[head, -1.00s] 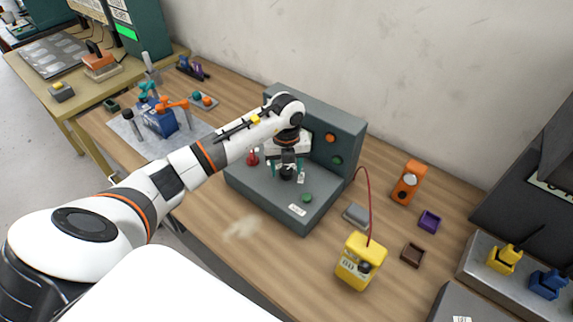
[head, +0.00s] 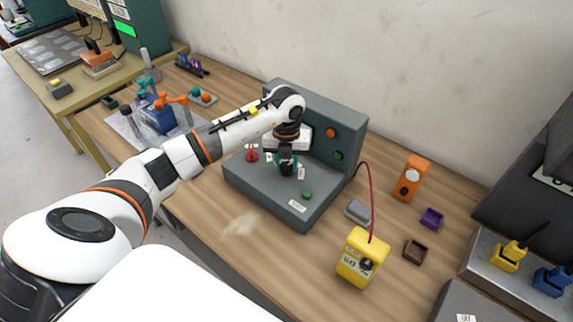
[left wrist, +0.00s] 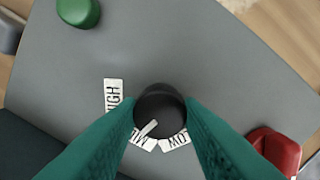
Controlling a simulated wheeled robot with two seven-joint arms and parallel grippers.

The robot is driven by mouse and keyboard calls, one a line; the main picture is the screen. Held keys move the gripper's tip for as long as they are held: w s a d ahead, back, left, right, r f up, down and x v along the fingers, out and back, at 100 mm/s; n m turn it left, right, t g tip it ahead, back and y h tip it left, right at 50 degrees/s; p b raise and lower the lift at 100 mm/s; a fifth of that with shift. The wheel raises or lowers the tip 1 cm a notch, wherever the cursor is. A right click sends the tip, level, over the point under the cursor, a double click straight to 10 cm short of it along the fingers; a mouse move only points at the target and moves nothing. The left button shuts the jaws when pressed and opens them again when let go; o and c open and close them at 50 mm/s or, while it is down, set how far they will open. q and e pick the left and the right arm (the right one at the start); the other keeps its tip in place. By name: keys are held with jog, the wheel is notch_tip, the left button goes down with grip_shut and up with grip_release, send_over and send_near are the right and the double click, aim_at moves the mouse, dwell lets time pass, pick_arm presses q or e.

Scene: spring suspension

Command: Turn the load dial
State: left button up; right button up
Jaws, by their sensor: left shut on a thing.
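The load dial (left wrist: 159,112) is a round black knob with a white pointer line, on the flat grey base of a machine (head: 262,190). My left gripper (left wrist: 160,118) is shut on the dial, with a teal finger on each side of it. In the left wrist view the pointer lies toward the middle label (left wrist: 142,140), which is partly covered. The label HIGH (left wrist: 113,95) and the label LOW (left wrist: 175,141) lie on either side. In the head view the gripper (head: 286,168) points down at the dial and largely hides it. My right gripper is not in view.
A green button (head: 306,194) and a red part (head: 251,154) stand on the same base. The machine's upright panel (head: 335,135) rises behind the gripper. A yellow meter (head: 361,257) with a red cable stands to the right. Bare wood lies in front.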

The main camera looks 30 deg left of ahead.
aim_at(286, 166)
pick_arm(q)
jog(key=m+b, duration=0.4)
jog(key=m, duration=0.1)
jog(key=shift+f+m, duration=0.1)
jog(key=shift+m, duration=0.2)
jog(key=shift+m+b, duration=1.35)
jog(key=shift+m, duration=0.65)
jog(key=shift+r, duration=0.2)
jog(key=o, duration=1)
jog(key=shift+c, duration=0.2)
notch_tip(286, 166, up, 12)
jog(key=b, duration=0.2)
